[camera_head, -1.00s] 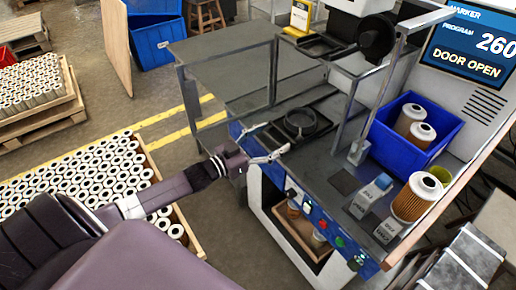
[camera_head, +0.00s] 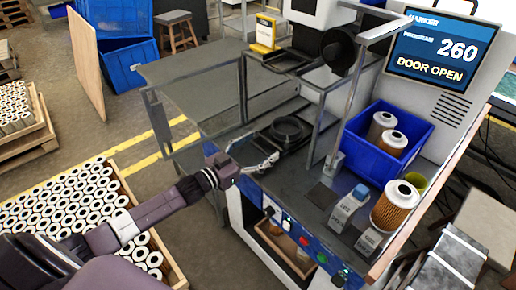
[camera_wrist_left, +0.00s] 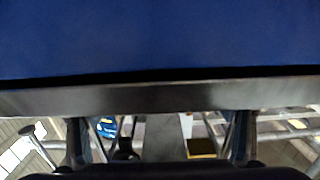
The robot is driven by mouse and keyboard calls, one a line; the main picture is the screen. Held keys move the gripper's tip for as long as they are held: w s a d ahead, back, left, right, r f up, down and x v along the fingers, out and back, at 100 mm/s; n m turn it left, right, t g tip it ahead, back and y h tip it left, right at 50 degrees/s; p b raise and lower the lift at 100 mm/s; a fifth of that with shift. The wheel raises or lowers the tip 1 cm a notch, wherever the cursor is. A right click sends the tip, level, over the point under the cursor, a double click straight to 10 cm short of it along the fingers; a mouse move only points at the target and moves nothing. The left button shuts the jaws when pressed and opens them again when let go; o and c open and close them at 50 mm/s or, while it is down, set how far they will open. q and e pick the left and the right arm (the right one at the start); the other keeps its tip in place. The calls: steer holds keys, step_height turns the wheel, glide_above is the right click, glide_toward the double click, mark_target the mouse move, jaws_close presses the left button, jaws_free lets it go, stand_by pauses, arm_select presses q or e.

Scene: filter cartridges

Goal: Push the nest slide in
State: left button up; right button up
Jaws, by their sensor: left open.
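The nest slide (camera_head: 262,133) is a dark plate with a black ring-shaped nest (camera_head: 287,129) on it, sitting on the marker bench near its front edge. The ring looks empty. My left gripper (camera_head: 265,158) is open and empty at the bench's front edge, just in front of the slide; I cannot tell whether it touches. In the left wrist view its two fingers (camera_wrist_left: 160,130) are spread apart below a grey metal edge (camera_wrist_left: 160,97) and a blue panel (camera_wrist_left: 160,40). The nest is not clear there. My right gripper is not in view.
A blue bin (camera_head: 355,148) with two filter cartridges stands right of the nest, and another cartridge (camera_head: 396,208) stands in front of it. A metal post (camera_head: 335,125) rises beside the nest. The screen (camera_head: 445,50) reads DOOR OPEN. A crate of cartridges (camera_head: 150,225) lies left.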

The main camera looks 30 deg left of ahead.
arm_select(q)
steer(key=v, duration=1.2)
